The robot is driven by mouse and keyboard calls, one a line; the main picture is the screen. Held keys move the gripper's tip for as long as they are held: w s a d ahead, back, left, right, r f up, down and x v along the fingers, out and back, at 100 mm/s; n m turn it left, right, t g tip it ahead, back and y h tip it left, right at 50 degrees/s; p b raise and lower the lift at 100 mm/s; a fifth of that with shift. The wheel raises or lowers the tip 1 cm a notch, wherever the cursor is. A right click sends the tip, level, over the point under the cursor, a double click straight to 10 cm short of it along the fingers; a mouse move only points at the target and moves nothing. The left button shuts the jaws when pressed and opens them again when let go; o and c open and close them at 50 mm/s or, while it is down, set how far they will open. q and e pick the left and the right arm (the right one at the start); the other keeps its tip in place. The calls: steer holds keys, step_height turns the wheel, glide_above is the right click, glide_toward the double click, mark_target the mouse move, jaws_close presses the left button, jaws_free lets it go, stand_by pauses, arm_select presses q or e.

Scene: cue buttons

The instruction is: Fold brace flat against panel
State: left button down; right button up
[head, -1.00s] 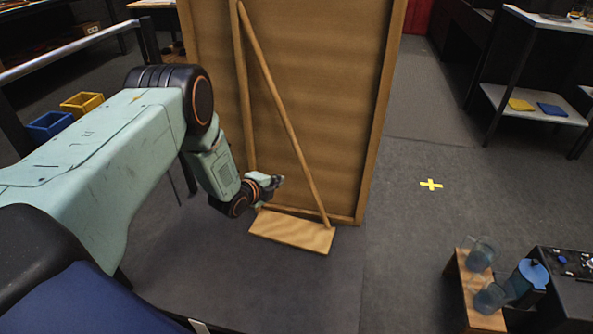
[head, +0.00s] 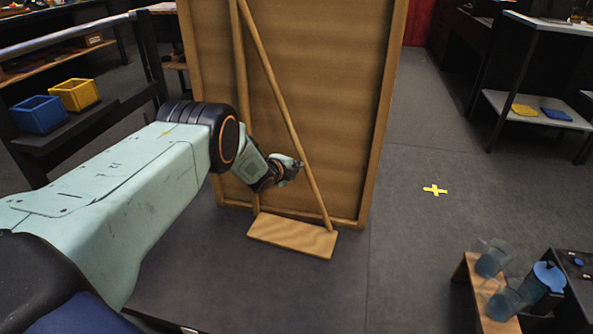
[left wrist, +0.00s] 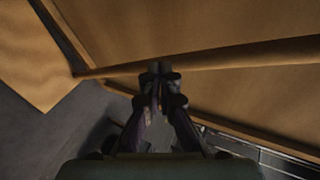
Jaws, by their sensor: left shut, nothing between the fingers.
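The wooden panel (head: 330,100) stands upright in the middle of the head view, with a frame along its edges. The brace (head: 284,115) is a slanted wooden rod. It runs from the panel's upper left down to the right, ending at a flat wooden board (head: 292,237) on the floor. My left gripper (head: 297,166) is shut and empty, just left of the brace's lower half. In the left wrist view the shut fingertips (left wrist: 160,70) overlap the brace (left wrist: 225,58); I cannot tell whether they touch it. My right gripper is not in view.
A blue bin (head: 38,114) and a yellow bin (head: 75,94) sit on a shelf at left. The floor around a yellow cross (head: 435,190) is clear.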

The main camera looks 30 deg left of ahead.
arm_select(q)
steer(key=shift+w, duration=0.15)
steer(key=w+n+y, duration=0.1)
steer(key=w, duration=0.1)
steer(key=shift+w+r+n+y, duration=0.15)
steer(key=shift+w+n+y, duration=0.15)
steer(key=shift+y, duration=0.1)
steer(key=shift+d, duration=0.1)
stand_by(0.5)
steer(key=shift+s, duration=0.1)
